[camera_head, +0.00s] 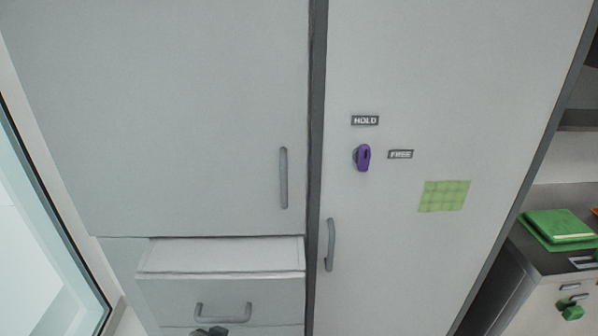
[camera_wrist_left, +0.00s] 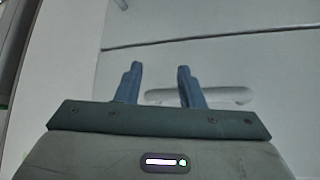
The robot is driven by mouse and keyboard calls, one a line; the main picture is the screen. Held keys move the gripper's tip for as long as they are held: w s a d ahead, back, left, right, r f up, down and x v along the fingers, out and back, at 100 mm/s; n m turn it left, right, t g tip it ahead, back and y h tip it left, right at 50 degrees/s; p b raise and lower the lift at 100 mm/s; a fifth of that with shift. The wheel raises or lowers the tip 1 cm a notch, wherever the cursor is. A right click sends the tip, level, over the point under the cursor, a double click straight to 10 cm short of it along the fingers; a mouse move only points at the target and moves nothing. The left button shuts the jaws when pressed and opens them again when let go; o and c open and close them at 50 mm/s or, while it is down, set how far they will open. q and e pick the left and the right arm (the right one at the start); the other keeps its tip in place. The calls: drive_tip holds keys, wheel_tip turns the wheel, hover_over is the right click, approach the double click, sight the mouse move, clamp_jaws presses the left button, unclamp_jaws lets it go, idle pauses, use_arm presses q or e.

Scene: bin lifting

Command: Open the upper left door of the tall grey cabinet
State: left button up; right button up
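The tall grey cabinet's upper left door (camera_head: 170,110) is shut in the head view, with a vertical bar handle (camera_head: 283,178) near its lower right edge. My left gripper (camera_wrist_left: 159,68) shows in the left wrist view with its two blue fingers apart and nothing between them. A pale horizontal handle (camera_wrist_left: 225,96) lies beyond the fingers; I cannot tell whether they touch it. A small dark shape at the bottom edge of the head view, below the drawer handle, is probably that gripper's tip. My right gripper is in neither view.
A drawer (camera_head: 165,292) with a bar handle (camera_head: 224,317) stands out below the door. The tall right door (camera_head: 430,90) carries a purple knob (camera_head: 363,157), HOLD and FREE labels and a green patch (camera_head: 444,196). A counter (camera_head: 545,258) with a green book is at right.

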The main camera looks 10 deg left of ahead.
use_arm(q)
drive_tip(key=w+d+r+t, duration=0.2)
drive_tip(key=w+r, duration=0.1)
drive_tip(key=r, duration=0.5)
drive_tip(key=m+t+h+p, duration=0.2)
drive_tip(key=t+h, duration=0.3)
drive_tip(key=t, duration=0.2)
approach(281, 177)
drive_tip(key=p+x, duration=0.1)
drive_tip(key=x, duration=0.2)
drive_tip(key=p+x, duration=0.1)
drive_tip(key=x, duration=0.2)
drive_tip(key=p+x, duration=0.1)
drive_tip(key=x, duration=0.2)
drive_tip(key=shift+w+d+r, duration=0.2)
drive_tip(key=shift+w+r, duration=0.05)
drive_tip(key=shift+w+f+p, duration=0.15)
drive_tip(key=shift+w+p, duration=0.15)
drive_tip(key=shift+w, duration=0.25)
drive_tip(key=shift+d, duration=0.1)
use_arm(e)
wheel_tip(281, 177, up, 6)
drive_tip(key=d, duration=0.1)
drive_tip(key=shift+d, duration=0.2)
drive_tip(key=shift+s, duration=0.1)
use_arm(q)
clamp_jaws()
